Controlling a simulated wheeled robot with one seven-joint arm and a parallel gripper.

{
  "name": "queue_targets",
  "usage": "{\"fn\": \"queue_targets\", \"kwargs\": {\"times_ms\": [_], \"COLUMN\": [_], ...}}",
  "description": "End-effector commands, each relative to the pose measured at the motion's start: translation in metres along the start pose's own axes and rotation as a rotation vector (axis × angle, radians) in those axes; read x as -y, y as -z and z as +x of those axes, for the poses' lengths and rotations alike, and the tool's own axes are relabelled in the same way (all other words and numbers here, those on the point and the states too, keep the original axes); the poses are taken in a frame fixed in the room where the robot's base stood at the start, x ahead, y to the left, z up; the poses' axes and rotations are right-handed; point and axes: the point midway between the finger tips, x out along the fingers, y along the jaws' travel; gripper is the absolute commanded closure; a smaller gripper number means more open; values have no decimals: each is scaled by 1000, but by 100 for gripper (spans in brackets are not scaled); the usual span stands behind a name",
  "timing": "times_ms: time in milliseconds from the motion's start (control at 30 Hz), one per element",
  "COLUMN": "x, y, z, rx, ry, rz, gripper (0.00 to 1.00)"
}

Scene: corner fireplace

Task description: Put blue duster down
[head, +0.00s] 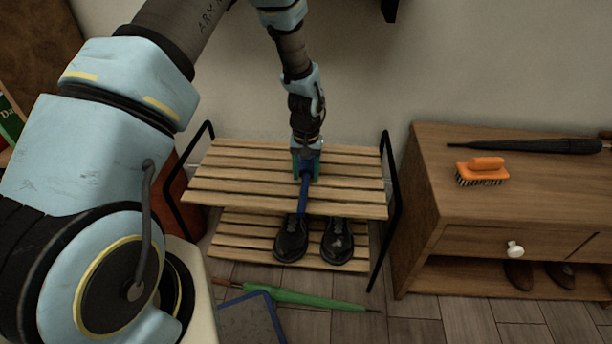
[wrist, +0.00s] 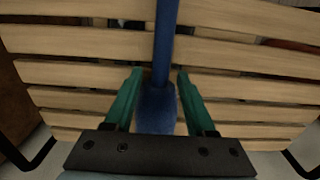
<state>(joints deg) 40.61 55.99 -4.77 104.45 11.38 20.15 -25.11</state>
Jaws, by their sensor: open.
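The blue duster (head: 304,192) lies on the top shelf of the slatted wooden shoe rack (head: 230,181), its handle reaching over the front edge. In the wrist view the duster (wrist: 156,108) runs lengthwise between the fingers, with its wider fuzzy part nearest the gripper's palm. My gripper (head: 306,170) is just above the top shelf at the duster. In the wrist view its green fingers (wrist: 157,85) are open, one on each side of the duster, with gaps visible on both sides. The duster's far end is partly hidden by the gripper in the head view.
Black shoes (head: 291,240) stand on the lower shelf. A green umbrella (head: 300,298) and a blue-edged dustpan-like item (head: 250,318) lie on the floor. At right, a wooden cabinet (head: 440,190) bears an orange brush (head: 482,171) and a black umbrella (head: 530,146). The top shelf's sides are clear.

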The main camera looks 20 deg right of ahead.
Motion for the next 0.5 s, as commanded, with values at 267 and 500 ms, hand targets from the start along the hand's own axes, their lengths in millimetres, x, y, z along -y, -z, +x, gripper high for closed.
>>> {"fn": "queue_targets", "kwargs": {"times_ms": [267,500], "x": [0,0], "y": [1,0], "z": [-62,-98], "rx": [-3,-1], "ry": [-1,0], "rz": [-1,-1], "gripper": [44,44]}}
